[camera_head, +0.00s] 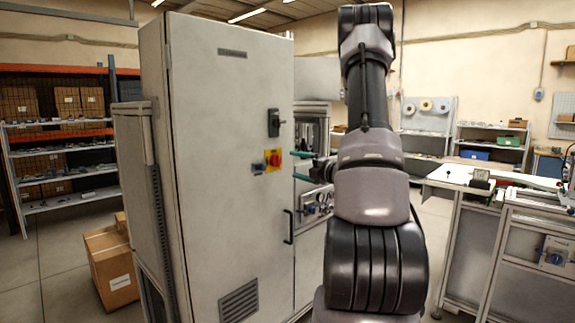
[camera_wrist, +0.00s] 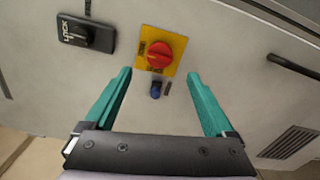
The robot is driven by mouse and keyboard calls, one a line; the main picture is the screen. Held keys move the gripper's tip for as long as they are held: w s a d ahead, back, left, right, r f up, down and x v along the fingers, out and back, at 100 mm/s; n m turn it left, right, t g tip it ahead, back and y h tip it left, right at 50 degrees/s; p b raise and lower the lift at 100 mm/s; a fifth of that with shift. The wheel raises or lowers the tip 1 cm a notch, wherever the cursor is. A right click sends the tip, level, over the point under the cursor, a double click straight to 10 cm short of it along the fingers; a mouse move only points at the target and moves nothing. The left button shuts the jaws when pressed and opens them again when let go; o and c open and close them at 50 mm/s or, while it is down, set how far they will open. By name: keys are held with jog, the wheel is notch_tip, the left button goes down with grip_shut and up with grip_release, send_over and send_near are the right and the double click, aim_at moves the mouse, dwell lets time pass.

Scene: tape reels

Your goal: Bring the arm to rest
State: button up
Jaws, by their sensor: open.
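My arm (camera_head: 370,190) rises in front of the camera in the head view, bent over at the top. My gripper (camera_head: 302,166) shows at its left, with teal fingers pointing left toward the grey cabinet (camera_head: 215,120). In the wrist view my gripper (camera_wrist: 158,80) is open, its two teal fingers wide apart with nothing between them. Beyond the fingertips, the cabinet door (camera_wrist: 225,50) carries a red rotary switch on a yellow plate (camera_wrist: 158,52) and a small blue knob (camera_wrist: 155,90). I cannot tell the exact gap to the door.
A black door latch (camera_head: 273,122) and a black handle (camera_head: 288,227) stick out from the cabinet. A cardboard box (camera_head: 110,270) stands on the floor at left, before shelving (camera_head: 65,147). A workbench (camera_head: 490,185) stands at right. Two tape reels (camera_head: 426,105) hang at the back.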

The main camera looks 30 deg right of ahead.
jog(key=shift+v, duration=1.05)
jog(key=s+a+r+n+g+y, duration=0.3)
jog(key=s+a+r+n+g, duration=0.1)
jog(key=a+n, duration=0.45)
jog(key=s+a+r+n+g+y, duration=0.3)
jog(key=a+n+g, duration=0.1)
jog(key=a+n, duration=0.5)
jog(key=s+a+r+n+g+h, duration=0.1)
jog(key=s+a+n+g+h, duration=0.25)
jog(key=s+n, duration=0.45)
jog(key=s+a+r+n+g+h, duration=0.1)
jog(key=s+a+n+g+h, duration=0.15)
jog(key=s+a+n, duration=0.4)
jog(key=s+d+r+n+t+h, duration=0.3)
jog(key=s+d+n+t+h, duration=0.1)
jog(key=n, duration=0.7)
jog(key=shift+s+d+r+n, duration=0.35)
jog(key=shift+s+d+n, duration=0.05)
jog(key=shift+s+d, duration=0.25)
